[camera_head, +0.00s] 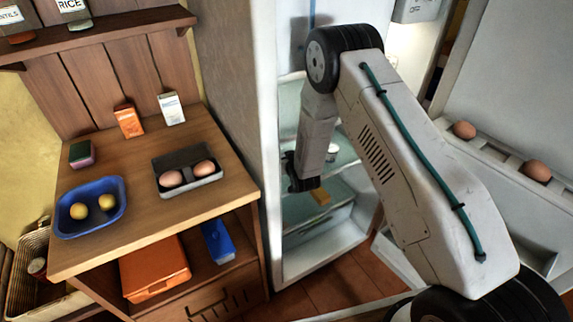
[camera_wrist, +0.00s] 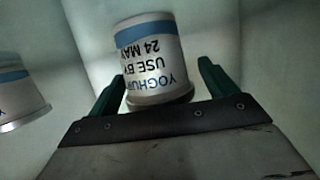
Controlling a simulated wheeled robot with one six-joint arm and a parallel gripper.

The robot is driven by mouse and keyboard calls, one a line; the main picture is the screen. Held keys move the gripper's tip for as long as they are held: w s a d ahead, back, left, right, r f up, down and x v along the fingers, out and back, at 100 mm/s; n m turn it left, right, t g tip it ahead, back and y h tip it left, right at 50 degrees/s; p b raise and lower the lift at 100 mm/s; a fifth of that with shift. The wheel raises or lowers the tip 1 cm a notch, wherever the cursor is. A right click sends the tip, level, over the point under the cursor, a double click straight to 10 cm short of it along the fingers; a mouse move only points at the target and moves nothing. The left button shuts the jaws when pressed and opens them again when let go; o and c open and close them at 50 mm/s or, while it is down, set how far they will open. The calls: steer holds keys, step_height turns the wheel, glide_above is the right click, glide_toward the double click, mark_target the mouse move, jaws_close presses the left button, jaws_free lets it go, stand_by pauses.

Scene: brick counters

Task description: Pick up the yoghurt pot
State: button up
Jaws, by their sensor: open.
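A white yoghurt pot (camera_wrist: 152,60) with a blue band and the words "YOGHURT USE BY 24 MAY" shows in the middle of the wrist view, its print upside down. My gripper (camera_wrist: 161,70) is open, with one green finger on each side of the pot. I cannot tell whether either finger touches it. A second, similar pot (camera_wrist: 18,95) is cut off at the left edge of the wrist view. In the head view my gripper (camera_head: 300,178) reaches into the open fridge (camera_head: 290,262). A small white object (camera_head: 332,150) behind my arm may be a pot.
The fridge side wall is close left of my gripper. A wooden counter (camera_head: 140,225) at the left holds a blue tray (camera_head: 64,227), an egg box (camera_head: 205,183) and small cartons.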

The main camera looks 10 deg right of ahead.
steer(key=c, duration=1.2)
steer(key=shift+r, duration=0.2)
steer(key=shift+c, duration=0.2)
steer(key=shift+r, duration=0.25)
steer(key=r, duration=0.3)
steer(key=shift+s, duration=0.25)
steer(key=s+d+r, duration=0.1)
steer(key=s, duration=1.4)
steer(key=w, duration=0.6)
steer(key=w+a, duration=0.1)
steer(key=w, duration=0.5)
steer(key=w+a+f, duration=0.1)
steer(key=w, duration=0.5)
steer(key=shift+w, duration=0.25)
steer(key=shift+s+f, duration=0.1)
steer(key=shift+f, duration=1.65)
